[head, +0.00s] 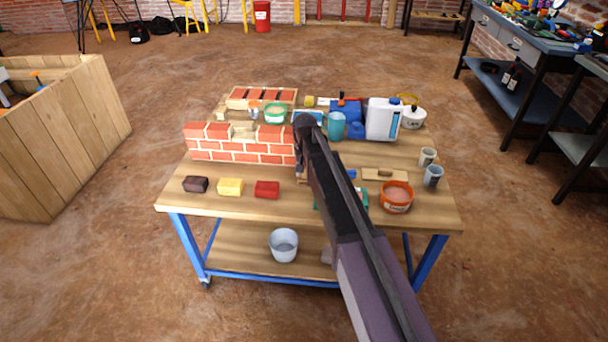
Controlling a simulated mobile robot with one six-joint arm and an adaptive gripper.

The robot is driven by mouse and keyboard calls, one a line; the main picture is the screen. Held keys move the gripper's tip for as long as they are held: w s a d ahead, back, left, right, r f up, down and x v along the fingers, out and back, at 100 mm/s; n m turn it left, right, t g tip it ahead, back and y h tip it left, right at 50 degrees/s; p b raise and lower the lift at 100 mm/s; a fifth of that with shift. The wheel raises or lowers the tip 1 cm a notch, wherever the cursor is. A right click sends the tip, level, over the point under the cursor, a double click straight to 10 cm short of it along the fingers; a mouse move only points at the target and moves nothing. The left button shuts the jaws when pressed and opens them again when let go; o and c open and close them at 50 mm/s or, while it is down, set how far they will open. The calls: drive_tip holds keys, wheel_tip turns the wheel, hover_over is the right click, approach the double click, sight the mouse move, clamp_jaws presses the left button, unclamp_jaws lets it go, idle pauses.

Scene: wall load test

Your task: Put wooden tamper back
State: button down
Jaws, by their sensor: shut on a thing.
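My arm reaches over the workbench, and its far end bends down beside the right end of the brick wall (240,152). My gripper (300,160) is mostly hidden by my own arm; only a dark sliver shows at the arm's left edge. A small tan piece (302,174) shows just below it, seemingly the wooden tamper in the jaws. Its full shape and whether it touches the bench top cannot be told. A flat tan wooden tool (384,174) lies on the bench to the right of my arm.
The bench (225,203) holds dark, yellow and red blocks (267,189) in front of the wall, an orange tub (396,197) and cups (432,177) at right. A white jug (383,119) and blue containers (336,126) stand behind. A bucket (284,245) is on the lower shelf.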

drive_tip(key=shift+f, duration=0.15)
drive_tip(key=shift+c, duration=1.3)
unclamp_jaws()
drive_tip(key=shift+r, duration=0.25)
wheel_tip(320, 180, up, 12)
drive_tip(key=p, duration=1.2)
drive_tip(key=shift+s, duration=0.1)
drive_tip(key=s+d, duration=2.2)
drive_tip(key=s, duration=0.3)
drive_tip(key=shift+s+d, duration=0.35)
drive_tip(key=shift+d, duration=0.05)
